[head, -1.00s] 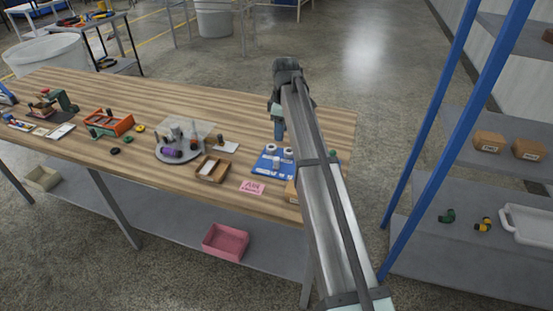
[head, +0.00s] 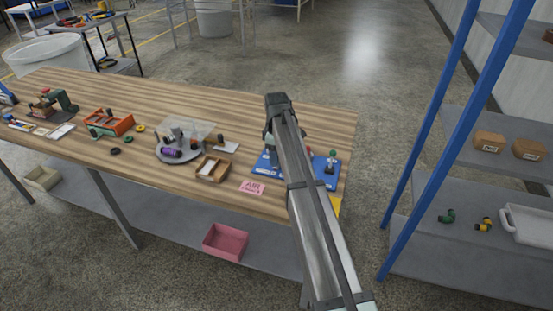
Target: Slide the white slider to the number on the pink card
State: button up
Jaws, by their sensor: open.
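The pink card (head: 252,187) lies near the front edge of the wooden table, with dark marks too small to read. A blue board (head: 262,168) lies to its right, largely hidden behind my arm. A lever (head: 331,164) with a small green knob stands on the board's right part. I cannot make out the white slider; it may be behind my arm. My gripper (head: 270,145) points down over the board's back left part. It is open, its fingertips are hard to see, and I cannot tell whether it touches anything.
A wooden tray (head: 213,168) and a grey round plate (head: 181,151) with several small objects stand left of the board. A blue-posted shelf (head: 440,110) is to the right. A pink bin (head: 225,242) sits on the lower shelf.

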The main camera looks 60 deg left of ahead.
jog(key=shift+f, duration=1)
grip_shut()
jog(key=shift+d, duration=0.1)
